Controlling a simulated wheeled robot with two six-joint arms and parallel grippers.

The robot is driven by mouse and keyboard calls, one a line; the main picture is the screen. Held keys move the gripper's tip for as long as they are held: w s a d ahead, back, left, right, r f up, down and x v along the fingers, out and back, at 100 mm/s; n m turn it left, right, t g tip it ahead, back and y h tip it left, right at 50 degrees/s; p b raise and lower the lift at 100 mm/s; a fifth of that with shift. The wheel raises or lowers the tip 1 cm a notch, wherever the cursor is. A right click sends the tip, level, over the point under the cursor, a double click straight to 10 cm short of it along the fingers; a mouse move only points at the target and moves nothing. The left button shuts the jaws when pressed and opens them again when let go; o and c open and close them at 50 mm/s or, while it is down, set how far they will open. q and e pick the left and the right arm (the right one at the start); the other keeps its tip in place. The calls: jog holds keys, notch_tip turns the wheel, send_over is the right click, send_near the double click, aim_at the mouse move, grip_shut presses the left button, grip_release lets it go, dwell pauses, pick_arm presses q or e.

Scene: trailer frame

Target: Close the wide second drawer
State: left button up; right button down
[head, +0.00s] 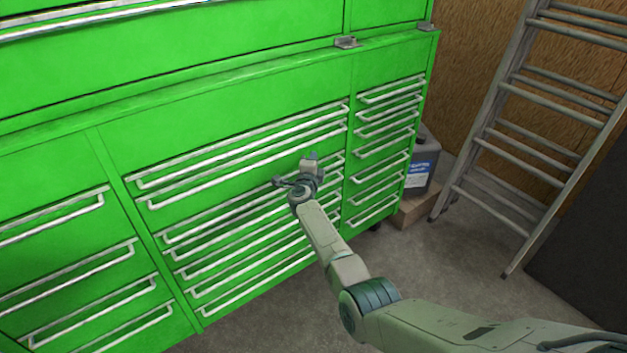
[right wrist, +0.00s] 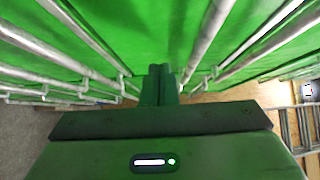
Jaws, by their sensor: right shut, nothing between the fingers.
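The green tool cabinet (head: 205,105) has a middle column of wide drawers with long silver handles. The wide second drawer (head: 215,174), counted from the top of that column, has its handle (head: 240,163) just below the top one. It looks flush or nearly flush with its neighbours; a small gap cannot be told. My right gripper (head: 311,158) is in front of the right part of this column, near the second drawer's face. In the right wrist view its fingers (right wrist: 160,84) are together and empty, pointing at green drawer fronts between silver handles. Contact cannot be told. My left gripper is out of view.
Narrow drawers (head: 380,150) lie right of the wide column, and more drawers (head: 70,270) lie left. A ladder (head: 490,130) leans at the right. A dark jug (head: 422,165) stands on a wooden block (head: 415,208) beside the cabinet. The grey floor (head: 440,255) in front is clear.

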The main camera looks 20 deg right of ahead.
jog(key=d+p+v, duration=0.1)
jog(key=p+v, duration=0.1)
jog(key=v, duration=0.8)
jog(key=s+f+n+g+y, duration=0.25)
jog(key=s+f+n, duration=0.25)
jog(key=s+f, duration=0.6)
jog(key=s+f+n+g+y, duration=0.1)
jog(key=s+f+n+y, duration=0.35)
jog(key=f, duration=0.95)
jog(key=s+f+n+g+y, duration=0.15)
jog(key=s+f+n, duration=0.45)
jog(key=s+f, duration=0.65)
jog(key=s+d+f+n+g, duration=0.2)
jog(key=s+f, duration=0.3)
jog(key=s, duration=0.8)
jog(key=s+d+f+n+g, duration=0.3)
jog(key=s+f, duration=0.3)
jog(key=s, duration=0.8)
jog(key=s+d+f+n+g+h, duration=0.1)
jog(key=s+d+f+n+g, duration=0.2)
jog(key=s, duration=1.1)
notch_tip(320, 180, down, 3)
jog(key=shift+d+f+g, duration=0.15)
jog(key=shift+d+g, duration=0.05)
jog(key=shift+g, duration=0.7)
jog(key=shift+s, duration=0.1)
